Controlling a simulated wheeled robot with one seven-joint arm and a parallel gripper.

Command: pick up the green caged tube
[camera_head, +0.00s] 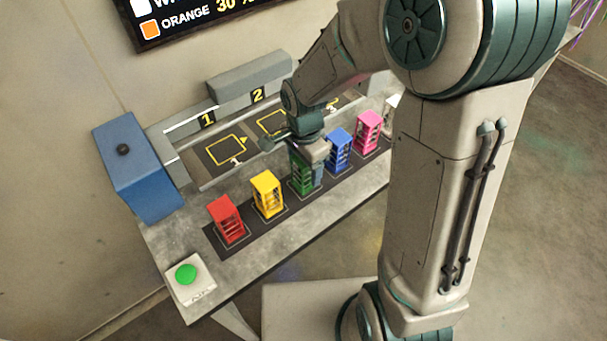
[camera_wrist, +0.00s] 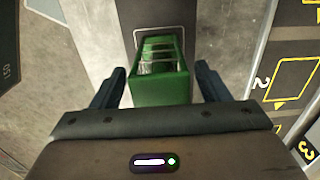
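The green caged tube (camera_head: 300,178) stands upright in the row on the dark strip, between the yellow and blue ones. My gripper (camera_head: 308,160) is right over it in the head view and hides part of it. In the wrist view, my gripper (camera_wrist: 160,80) is open, with one dark finger on each side of the green caged tube (camera_wrist: 160,90). A gap shows between the tube and each finger. The tube's lower part is hidden in the wrist view by the gripper body.
Red (camera_head: 228,220), yellow (camera_head: 267,194), blue (camera_head: 339,152) and pink (camera_head: 368,132) caged tubes stand in the same row. A blue box (camera_head: 135,165) and a green button (camera_head: 186,273) are at the left. Numbered bays (camera_head: 225,151) lie behind the row.

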